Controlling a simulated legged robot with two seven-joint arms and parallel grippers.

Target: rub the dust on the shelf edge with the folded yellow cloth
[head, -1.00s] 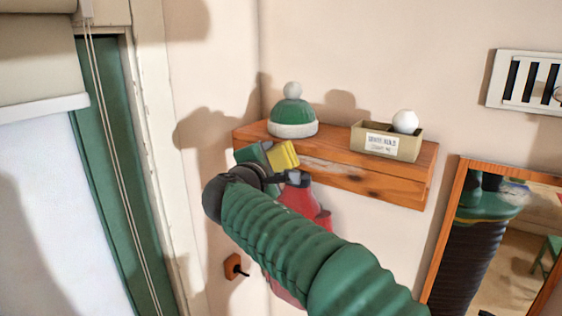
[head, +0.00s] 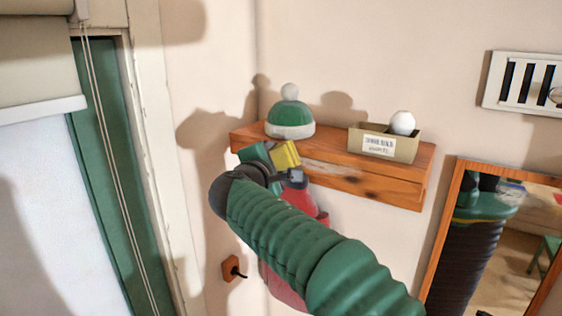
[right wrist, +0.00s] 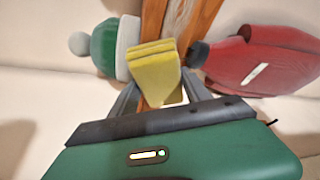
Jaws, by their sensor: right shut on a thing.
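The folded yellow cloth (head: 286,155) is at the front edge of the wooden shelf (head: 401,189), near its left part. I cannot tell whether it touches the wood. A pale, dusty-looking streak (head: 326,167) lies along the shelf edge just right of the cloth. My right gripper (head: 279,165) is shut on the cloth. In the right wrist view the layered cloth (right wrist: 155,66) sticks out from between the gripper fingers (right wrist: 160,100), in front of the shelf (right wrist: 193,25). My left gripper is not in view.
A green and white bobble hat (head: 290,116) and a labelled box (head: 397,147) with a white ball stand on the shelf. A red item (head: 301,199) hangs below, partly behind my arm. A framed mirror (head: 447,236) is at right, a window (head: 40,200) at left.

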